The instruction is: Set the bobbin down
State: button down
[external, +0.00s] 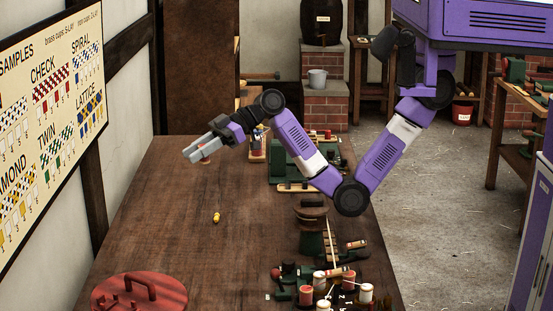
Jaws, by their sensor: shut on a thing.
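My gripper (191,153) is at the left end of my outstretched arm, over the far part of the brown wooden table (165,230). It is shut on a small bobbin (205,160), of which a reddish bit shows just below the fingers. The jaws hide most of it. I cannot tell from this view whether its underside touches the table.
A small yellow object (216,218) lies on the table nearer the camera. A red lid-like piece with a handle (150,292) is at the front left. A carrier with several bobbins (335,289) stands at the front right. Green machinery (290,155) lines the right edge. The table's middle is mostly clear.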

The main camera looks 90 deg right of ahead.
aim_at(205, 248)
jog(key=shift+s+d+f, duration=0.25)
jog(key=shift+s+f, duration=0.1)
jog(key=shift+f, duration=0.1)
jog(key=shift+n+y, duration=0.3)
notch_tip(205, 248, down, 25)
jog(key=shift+a+r+b, duration=0.1)
jog(key=shift+b, duration=0.45)
jog(key=shift+f, duration=0.25)
jog(key=c, duration=1.1)
grip_release()
jog(key=shift+r, duration=0.2)
